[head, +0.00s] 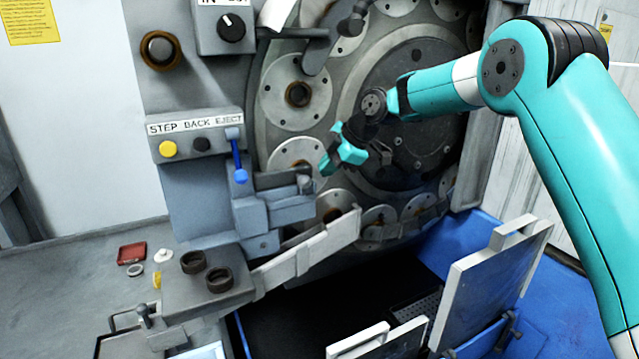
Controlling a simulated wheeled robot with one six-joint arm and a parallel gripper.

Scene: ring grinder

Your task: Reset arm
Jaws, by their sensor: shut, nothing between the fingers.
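My teal gripper (340,158) hangs at the end of my arm in front of the large round grinder plate (415,110). It is shut with nothing between the fingers. Its tips point down and left, close to the grey block at the end of the machine's chute in the picture. I cannot tell whether it touches anything. My teal arm comes in from the right and reaches across the plate. The round plate carries several smaller discs, such as the one with a brown ring (297,94) at its centre.
A panel labelled STEP BACK EJECT (196,137) has a blue lever (238,165). Two dark rings (206,270) sit on a grey block at lower left. A small red tray (131,253) lies on the bench. White-edged panels (495,285) stand upright at lower right.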

